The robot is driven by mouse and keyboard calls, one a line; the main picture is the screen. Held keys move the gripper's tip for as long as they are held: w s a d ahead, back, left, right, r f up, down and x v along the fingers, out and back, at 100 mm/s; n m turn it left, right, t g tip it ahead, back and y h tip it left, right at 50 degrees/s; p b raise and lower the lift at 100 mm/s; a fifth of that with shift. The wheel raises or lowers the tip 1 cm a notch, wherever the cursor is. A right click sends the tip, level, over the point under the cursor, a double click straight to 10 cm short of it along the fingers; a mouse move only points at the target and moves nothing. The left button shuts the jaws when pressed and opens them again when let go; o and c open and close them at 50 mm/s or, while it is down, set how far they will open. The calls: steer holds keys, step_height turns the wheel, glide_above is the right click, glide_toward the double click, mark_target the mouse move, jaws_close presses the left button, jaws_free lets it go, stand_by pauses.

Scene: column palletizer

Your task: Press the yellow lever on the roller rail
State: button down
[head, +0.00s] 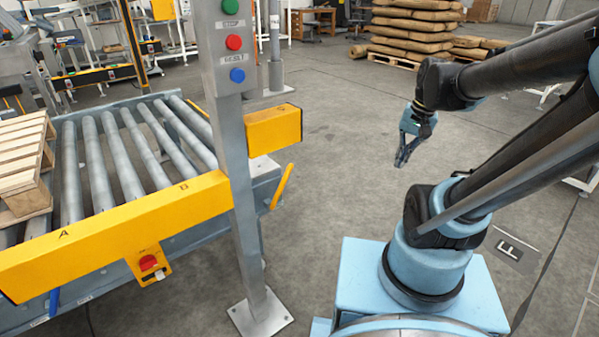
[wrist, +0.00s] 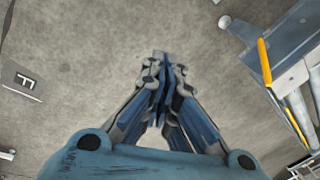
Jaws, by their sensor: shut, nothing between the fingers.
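The yellow lever (head: 281,187) is a slim bar tilted on the right end of the roller rail (head: 98,165), just right of the grey post. In the wrist view the lever (wrist: 264,62) shows at the upper right, beside grey metal of the rail. My gripper (head: 400,163) hangs in the air to the right of the lever, pointing down, clear of it by a wide gap. In the wrist view its fingers (wrist: 161,62) are together over bare floor, with nothing between them.
A grey post (head: 238,190) with green, red and blue buttons stands left of the lever. A yellow box (head: 273,127) juts out above it. A wooden pallet (head: 22,160) lies on the rollers. Stacked sacks (head: 408,30) are at the back. The floor between lever and gripper is clear.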

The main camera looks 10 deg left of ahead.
steer(key=w+a+f+m+g+y, duration=0.25)
steer(key=w+a+m, duration=0.25)
steer(key=w+a, duration=1)
steer(key=w+a+f+m+g+y, duration=0.1)
steer(key=w+a+f+m+g, duration=0.2)
steer(key=w+a+f, duration=0.5)
steer(key=a+f+g, duration=0.1)
steer(key=a+f, duration=0.2)
steer(key=f, duration=0.1)
steer(key=shift+w+a+f, duration=0.2)
steer(key=shift+a+f, duration=0.05)
steer(key=shift+a, duration=0.1)
steer(key=shift+y, duration=0.25)
